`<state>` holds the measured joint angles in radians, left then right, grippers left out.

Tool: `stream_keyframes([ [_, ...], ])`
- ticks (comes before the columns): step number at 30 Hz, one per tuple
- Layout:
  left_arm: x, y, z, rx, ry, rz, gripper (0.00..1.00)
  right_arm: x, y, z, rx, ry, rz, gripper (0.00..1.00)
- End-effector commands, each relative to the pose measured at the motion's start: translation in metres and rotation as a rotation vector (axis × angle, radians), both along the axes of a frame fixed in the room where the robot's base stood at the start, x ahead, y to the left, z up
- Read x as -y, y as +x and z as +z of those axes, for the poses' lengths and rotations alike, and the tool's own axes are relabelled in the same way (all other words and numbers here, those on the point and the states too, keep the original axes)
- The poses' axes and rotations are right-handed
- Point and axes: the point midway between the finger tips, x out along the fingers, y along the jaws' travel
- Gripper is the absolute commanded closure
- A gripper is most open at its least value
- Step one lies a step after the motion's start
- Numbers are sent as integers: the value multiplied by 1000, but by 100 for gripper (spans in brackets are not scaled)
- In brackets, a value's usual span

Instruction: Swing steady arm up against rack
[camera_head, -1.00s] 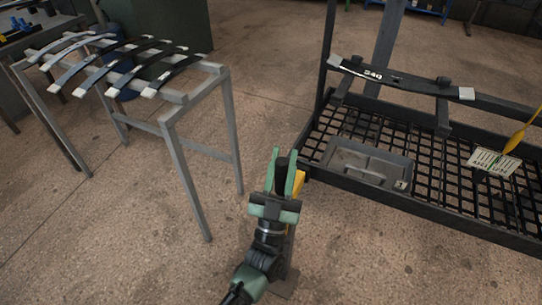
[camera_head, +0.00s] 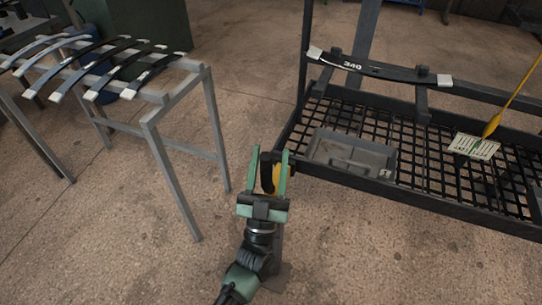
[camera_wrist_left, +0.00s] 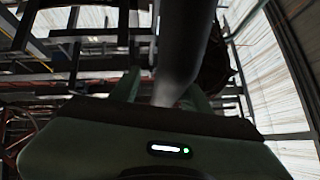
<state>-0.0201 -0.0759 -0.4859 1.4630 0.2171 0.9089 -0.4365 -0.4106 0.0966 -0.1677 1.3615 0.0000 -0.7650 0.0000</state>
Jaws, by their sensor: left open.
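The steady arm appears to be the upright piece at the rack's near left corner, with a dark grip and a yellow part (camera_head: 283,180). My left gripper (camera_head: 269,157) is open, its green fingers on either side of the dark grip. In the left wrist view a thick dark bar (camera_wrist_left: 187,40) runs between the fingers; I cannot tell whether they touch it. The black rack (camera_head: 405,195) stands just beyond and to the right. The steady arm's lower part is largely hidden behind my left arm. My right gripper is out of view.
A grey tray (camera_head: 320,158) sits on the rack's mesh shelf. A leaf spring marked 340 (camera_head: 380,69) lies across the rack above it. A card (camera_head: 473,147) and a yellow-handled tool (camera_head: 492,125) are at right. A metal stand (camera_head: 170,110) bears several springs at left.

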Motion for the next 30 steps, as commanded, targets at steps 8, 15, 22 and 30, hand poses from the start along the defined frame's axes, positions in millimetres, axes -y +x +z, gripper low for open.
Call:
stream_keyframes([
  [8, -4, -34, -36, -3, 4, -2, 53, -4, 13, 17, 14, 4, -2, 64],
  [15, -6, -50, -50, -3, 3, -2, 53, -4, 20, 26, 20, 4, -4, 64],
  [22, -7, -51, -50, -1, 2, -2, 53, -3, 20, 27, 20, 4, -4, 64],
  [30, -7, -51, -50, -1, 2, -2, 53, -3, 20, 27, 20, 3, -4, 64],
])
